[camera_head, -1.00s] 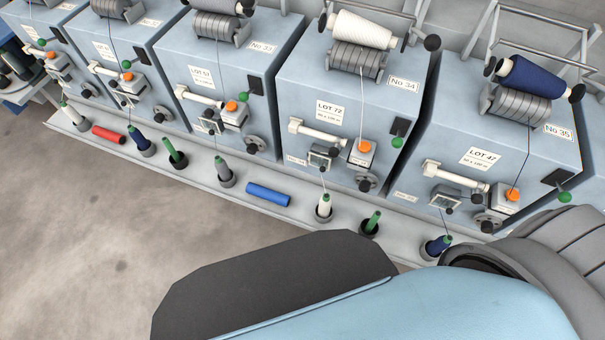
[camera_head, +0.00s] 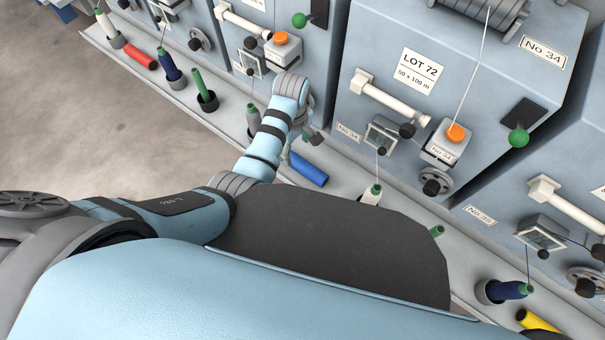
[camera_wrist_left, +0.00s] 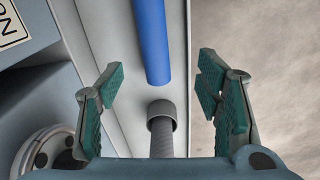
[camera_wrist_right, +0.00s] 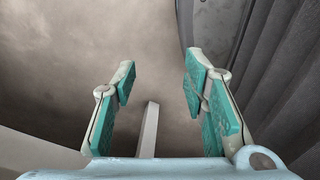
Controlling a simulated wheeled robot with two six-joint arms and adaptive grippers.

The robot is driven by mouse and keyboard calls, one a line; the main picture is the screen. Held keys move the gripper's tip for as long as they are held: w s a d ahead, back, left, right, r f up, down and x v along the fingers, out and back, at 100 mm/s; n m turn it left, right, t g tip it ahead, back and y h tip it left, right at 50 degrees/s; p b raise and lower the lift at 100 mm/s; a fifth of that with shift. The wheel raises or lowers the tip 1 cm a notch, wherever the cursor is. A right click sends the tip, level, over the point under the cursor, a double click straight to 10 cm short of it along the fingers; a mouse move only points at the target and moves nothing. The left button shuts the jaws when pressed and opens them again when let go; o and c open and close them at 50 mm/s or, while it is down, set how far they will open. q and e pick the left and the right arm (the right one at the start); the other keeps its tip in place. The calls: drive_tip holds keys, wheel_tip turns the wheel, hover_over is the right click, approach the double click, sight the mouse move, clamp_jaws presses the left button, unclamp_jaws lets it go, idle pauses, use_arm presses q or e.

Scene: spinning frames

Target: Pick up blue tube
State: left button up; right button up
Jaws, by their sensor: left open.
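The blue tube (camera_head: 307,168) lies on the pale ledge in front of the machines in the head view, just right of my left gripper (camera_head: 296,148). In the left wrist view the blue tube (camera_wrist_left: 152,40) lies ahead, between the lines of the two green-padded fingers but beyond their tips. My right gripper shows only in the right wrist view (camera_wrist_right: 158,80). Its fingers are spread with nothing between them, over the floor. It is out of sight in the head view.
The ledge (camera_head: 335,185) also carries a red tube (camera_head: 140,56), a yellow tube (camera_head: 535,321) and several bobbins in dark holders. Blue-grey machines (camera_head: 400,120) rise behind it. Open floor lies in front.

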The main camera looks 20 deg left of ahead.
use_arm(q)
wheel_tip(320, 180, up, 2)
drive_tip(key=w+d+n, duration=0.1)
drive_tip(key=b, duration=0.5)
hover_over(300, 162)
wheel_tip(300, 162, down, 7)
drive_tip(key=shift+w+f, duration=0.1)
wheel_tip(300, 162, down, 5)
drive_tip(key=b, duration=0.3)
drive_tip(key=shift+a+f, duration=0.1)
drive_tip(key=shift+f+b, duration=0.3)
drive_tip(key=shift+f, duration=0.1)
drive_tip(key=shift+r, duration=0.15)
drive_tip(key=c, duration=1.1)
use_arm(e)
wheel_tip(300, 162, down, 8)
drive_tip(key=w+d, duration=0.1)
drive_tip(key=d, duration=0.1)
drive_tip(key=shift+w+d, duration=0.15)
drive_tip(key=shift+w, duration=0.05)
